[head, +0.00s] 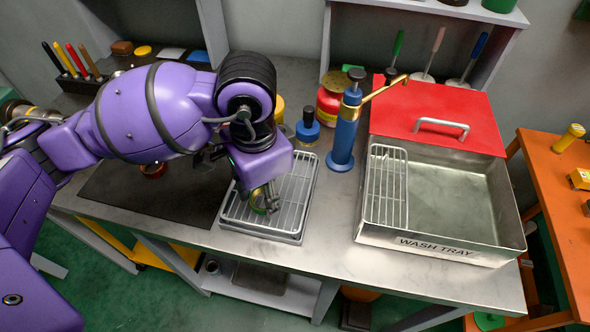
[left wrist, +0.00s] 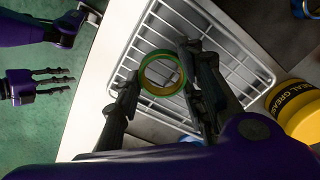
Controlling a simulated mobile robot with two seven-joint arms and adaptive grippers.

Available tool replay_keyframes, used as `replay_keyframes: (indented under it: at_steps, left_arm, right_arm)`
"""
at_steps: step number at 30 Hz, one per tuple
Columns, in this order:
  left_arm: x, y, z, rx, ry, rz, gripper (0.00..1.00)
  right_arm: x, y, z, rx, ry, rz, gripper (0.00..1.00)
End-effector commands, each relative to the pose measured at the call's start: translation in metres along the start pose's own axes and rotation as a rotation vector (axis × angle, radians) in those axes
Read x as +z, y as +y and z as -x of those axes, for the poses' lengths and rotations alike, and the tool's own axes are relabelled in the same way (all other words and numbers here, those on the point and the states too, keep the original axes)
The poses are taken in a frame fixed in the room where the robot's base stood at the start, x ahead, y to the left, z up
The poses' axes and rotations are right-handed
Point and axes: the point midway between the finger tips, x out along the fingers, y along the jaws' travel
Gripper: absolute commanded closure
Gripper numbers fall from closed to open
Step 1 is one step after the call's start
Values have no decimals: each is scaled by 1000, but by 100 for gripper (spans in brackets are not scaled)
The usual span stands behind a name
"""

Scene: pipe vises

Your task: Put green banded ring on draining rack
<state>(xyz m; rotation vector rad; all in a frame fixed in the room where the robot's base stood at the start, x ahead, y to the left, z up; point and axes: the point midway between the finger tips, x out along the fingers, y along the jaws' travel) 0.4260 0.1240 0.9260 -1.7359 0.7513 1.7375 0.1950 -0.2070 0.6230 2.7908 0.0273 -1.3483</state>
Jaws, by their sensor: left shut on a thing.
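The green banded ring (left wrist: 146,82), green with a yellowish band, is held between the dark fingers of my left gripper (left wrist: 165,88). In the head view the left gripper (head: 262,197) is over the draining rack (head: 296,189), a white wire grid on a shallow tray, and the ring is partly hidden by the fingers. The rack also shows beneath the ring in the left wrist view (left wrist: 245,62). I cannot tell whether the ring touches the wires. My right gripper (left wrist: 42,85) shows at the left of the left wrist view, over the floor, empty with its fingers apart.
A blue pump bottle (head: 343,135) with a brass spout stands right of the rack. A wash tray (head: 440,247) with its own grid and a red lid (head: 440,105) is further right. A yellow grease tub (left wrist: 295,112) is close behind the rack. A dark mat (head: 180,195) lies left.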

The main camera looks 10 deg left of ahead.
Motion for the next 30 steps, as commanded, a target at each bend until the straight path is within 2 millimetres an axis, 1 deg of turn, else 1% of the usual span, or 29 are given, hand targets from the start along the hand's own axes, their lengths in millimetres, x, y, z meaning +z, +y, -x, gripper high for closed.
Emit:
replay_keyframes:
  at_steps: [5, 9, 10, 14, 24, 26, 28, 30]
  left_arm:
    - [0, 0, 0, 1, -1, 0, 92]
    - [1, 0, -5, 1, -2, 0, 92]
    - [1, 0, -5, 1, -2, 0, 62]
    - [1, 0, -4, 1, -2, 0, 44]
    - [0, 0, -2, 1, -1, 1, 44]
    - [0, 0, 2, 0, 0, 1, 44]
    - [-1, -1, 10, -2, 3, 0, 44]
    - [-1, -1, 22, -4, 3, 0, 44]
  right_arm:
    - [0, 0, 0, 0, -1, 0, 60]
    - [7, 0, -2, 0, -9, 1, 60]
    - [7, 0, -2, 0, -9, 1, 60]
    - [6, 0, -2, 0, -9, 1, 60]
    - [3, 0, -1, 0, -4, 1, 60]
    - [-2, 0, 1, 1, 2, 0, 60]
    - [-1, 0, 0, 1, 2, -1, 60]
    - [0, 0, 0, 1, 2, -1, 60]
